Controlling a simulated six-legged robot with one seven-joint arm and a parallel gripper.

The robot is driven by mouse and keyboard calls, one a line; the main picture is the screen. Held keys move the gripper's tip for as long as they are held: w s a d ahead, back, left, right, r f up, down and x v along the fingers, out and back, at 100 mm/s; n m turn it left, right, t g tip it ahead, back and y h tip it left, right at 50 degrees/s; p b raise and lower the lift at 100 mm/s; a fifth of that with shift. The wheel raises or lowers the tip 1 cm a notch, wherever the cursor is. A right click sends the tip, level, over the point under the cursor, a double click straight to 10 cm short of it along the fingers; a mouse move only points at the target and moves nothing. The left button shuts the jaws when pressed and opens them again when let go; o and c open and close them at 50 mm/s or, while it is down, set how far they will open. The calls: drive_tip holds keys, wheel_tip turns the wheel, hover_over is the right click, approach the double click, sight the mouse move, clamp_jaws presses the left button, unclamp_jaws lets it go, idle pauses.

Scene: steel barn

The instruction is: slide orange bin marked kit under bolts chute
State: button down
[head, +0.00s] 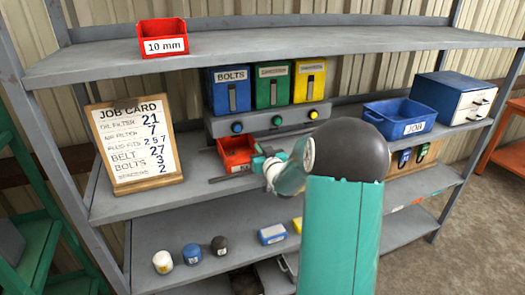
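An orange-red open bin (236,145) sits on the middle shelf, in front of the dispenser row. Its front label is mostly hidden by my gripper, so I cannot read it in full. The blue chute marked BOLTS (231,92) stands above and behind the bin, with a blue button under it. The bin is roughly below this chute in the picture; the exact depth is unclear. My gripper (258,165) is at the right front of the bin, overlapping it in view. I cannot tell whether they touch or how the fingers stand.
Green (272,87) and yellow (309,82) chutes stand right of the blue one. A job card (138,145) leans at left. A blue bin marked JOB (400,118) and a drawer unit (455,98) are at right. A red 10 mm bin (162,39) is on the top shelf.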

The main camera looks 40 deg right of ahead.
drive_tip(key=shift+w+a, duration=0.15)
drive_tip(key=shift+a, duration=0.4)
drive_tip(key=c, duration=1.6)
unclamp_jaws()
drive_tip(key=shift+d, duration=0.1)
drive_tip(key=shift+o, duration=0.2)
drive_tip(key=v, duration=1.3)
drive_tip(key=shift+s, duration=0.35)
